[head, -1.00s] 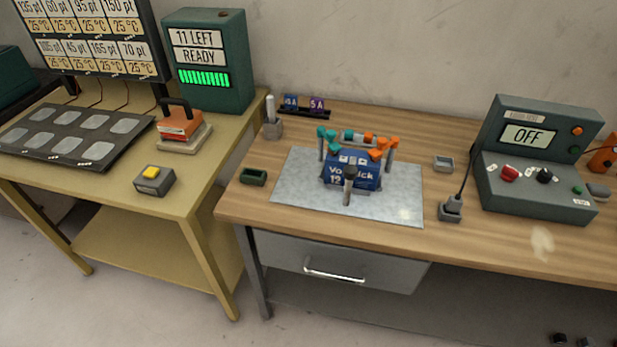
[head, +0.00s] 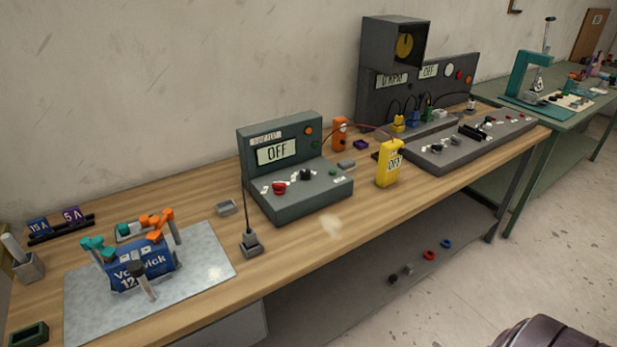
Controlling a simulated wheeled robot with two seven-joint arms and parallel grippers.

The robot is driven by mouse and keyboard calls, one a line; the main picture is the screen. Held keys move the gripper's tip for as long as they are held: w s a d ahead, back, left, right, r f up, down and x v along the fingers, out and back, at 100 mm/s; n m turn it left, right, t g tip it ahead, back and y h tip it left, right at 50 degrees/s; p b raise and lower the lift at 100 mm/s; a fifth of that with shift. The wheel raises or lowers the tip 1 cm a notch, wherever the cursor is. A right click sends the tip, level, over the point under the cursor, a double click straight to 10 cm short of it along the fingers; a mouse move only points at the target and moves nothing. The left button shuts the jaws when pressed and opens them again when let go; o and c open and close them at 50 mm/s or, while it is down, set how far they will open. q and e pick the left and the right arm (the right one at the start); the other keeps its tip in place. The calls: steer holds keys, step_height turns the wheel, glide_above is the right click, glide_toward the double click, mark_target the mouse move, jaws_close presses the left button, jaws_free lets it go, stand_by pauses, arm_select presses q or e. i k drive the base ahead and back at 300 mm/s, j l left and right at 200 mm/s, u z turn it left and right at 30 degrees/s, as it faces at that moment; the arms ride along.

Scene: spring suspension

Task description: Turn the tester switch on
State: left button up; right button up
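A grey bench unit (head: 300,197) with a slanted front stands mid-bench in the head view. I cannot tell from the frames which of these is called the tester. Neither of my grippers is in view.
A blue battery (head: 150,262) with teal and orange clamps stands on a metal mat (head: 205,286) at left. A plug block (head: 250,243) lies before the grey unit. A larger dark console (head: 440,90) and a long control panel (head: 465,148) fill the bench's right end.

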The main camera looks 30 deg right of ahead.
mark_target(279, 188)
steer(key=z, duration=0.9)
